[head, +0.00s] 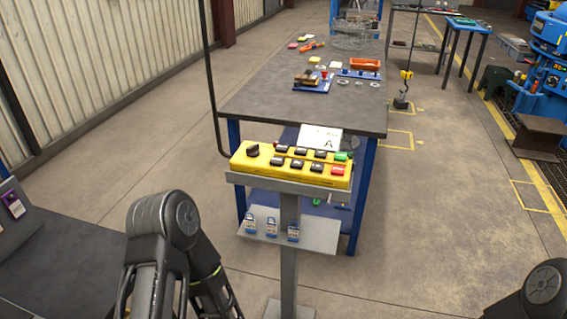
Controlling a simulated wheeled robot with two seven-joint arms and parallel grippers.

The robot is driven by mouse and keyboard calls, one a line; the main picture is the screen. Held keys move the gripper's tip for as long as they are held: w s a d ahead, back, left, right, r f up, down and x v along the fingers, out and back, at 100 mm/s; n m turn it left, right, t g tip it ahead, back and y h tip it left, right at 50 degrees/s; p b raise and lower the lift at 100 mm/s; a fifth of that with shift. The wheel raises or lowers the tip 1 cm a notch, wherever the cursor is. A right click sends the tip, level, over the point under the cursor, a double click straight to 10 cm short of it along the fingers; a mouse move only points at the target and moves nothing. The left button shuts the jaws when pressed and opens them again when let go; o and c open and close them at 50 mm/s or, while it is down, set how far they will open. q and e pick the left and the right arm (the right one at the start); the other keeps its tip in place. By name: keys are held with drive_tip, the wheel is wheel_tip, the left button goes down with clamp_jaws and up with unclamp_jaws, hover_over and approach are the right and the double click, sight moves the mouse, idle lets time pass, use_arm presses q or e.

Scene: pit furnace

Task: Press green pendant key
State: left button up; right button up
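The yellow pendant box (262,167) lies on a grey stand straight ahead, in front of the workbench. Its green key (341,156) is at the far right end of the back row, with a red key (338,170) just in front of it. Several black keys and a black rotary knob (252,150) fill the rest of the box. My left arm shows at the lower left, below and left of the box, but its gripper is out of frame. Only a rounded part of my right arm shows at the lower right corner; its gripper is out of frame. Nothing touches the pendant.
A white card marked A (321,137) stands behind the pendant. Several padlocks sit on the stand's lower shelf (318,236). A dark workbench (260,99) with parts is behind. A yellow hook block (406,75) hangs right of it.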

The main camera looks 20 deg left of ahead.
use_arm(q)
drive_tip(key=shift+c, duration=0.2)
clamp_jaws()
idle(1.4)
